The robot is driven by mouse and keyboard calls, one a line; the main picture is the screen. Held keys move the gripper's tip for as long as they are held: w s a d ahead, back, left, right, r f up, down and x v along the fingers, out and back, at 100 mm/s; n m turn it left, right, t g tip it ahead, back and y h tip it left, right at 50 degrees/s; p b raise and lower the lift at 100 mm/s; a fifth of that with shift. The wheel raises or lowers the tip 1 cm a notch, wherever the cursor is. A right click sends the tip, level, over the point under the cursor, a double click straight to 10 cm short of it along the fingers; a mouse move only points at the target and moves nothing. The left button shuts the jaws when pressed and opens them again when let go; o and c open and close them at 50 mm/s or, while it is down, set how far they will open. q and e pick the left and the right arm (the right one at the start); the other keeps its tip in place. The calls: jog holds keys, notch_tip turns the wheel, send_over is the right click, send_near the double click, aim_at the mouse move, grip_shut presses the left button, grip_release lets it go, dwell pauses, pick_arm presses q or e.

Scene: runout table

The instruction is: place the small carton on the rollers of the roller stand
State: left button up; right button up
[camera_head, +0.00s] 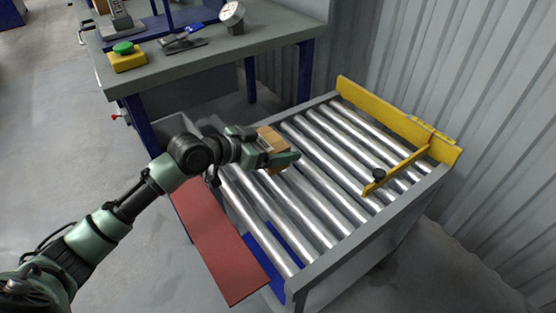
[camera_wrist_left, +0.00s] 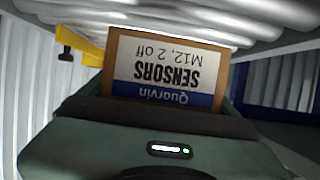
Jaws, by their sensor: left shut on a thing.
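The small carton (camera_head: 272,138) is brown cardboard. In the left wrist view the carton (camera_wrist_left: 163,72) shows a white and blue label reading "Quarvin SENSORS M12, 2 off", upside down. My left gripper (camera_head: 277,152) is shut on the carton, over the left part of the roller stand (camera_head: 405,202). The stand has several shiny metal rollers (camera_head: 325,172) in a grey frame. I cannot tell whether the carton touches the rollers. My right gripper is in neither view.
A red-brown plate (camera_head: 215,235) lies along the left side. A workbench (camera_head: 225,48) stands behind. The middle rollers are clear.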

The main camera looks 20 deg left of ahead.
pick_arm(q)
notch_tip(320, 180, down, 4)
jog(key=shift+f+b, duration=0.1)
jog(key=shift+b, duration=0.35)
jog(key=shift+f, duration=0.25)
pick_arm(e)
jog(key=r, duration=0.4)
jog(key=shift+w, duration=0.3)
pick_arm(q)
jog(key=o, duration=1.2)
jog(key=shift+f, duration=0.1)
jog(key=shift+o, duration=0.2)
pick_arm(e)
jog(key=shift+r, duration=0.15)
pick_arm(q)
jog(key=v, duration=1)
jog(key=shift+s+a+p, duration=0.25)
jog(key=shift+p, duration=0.15)
jog(key=shift+s+a+r, duration=0.35)
jog(key=shift+s+r, duration=0.1)
jog(key=shift+s, duration=0.05)
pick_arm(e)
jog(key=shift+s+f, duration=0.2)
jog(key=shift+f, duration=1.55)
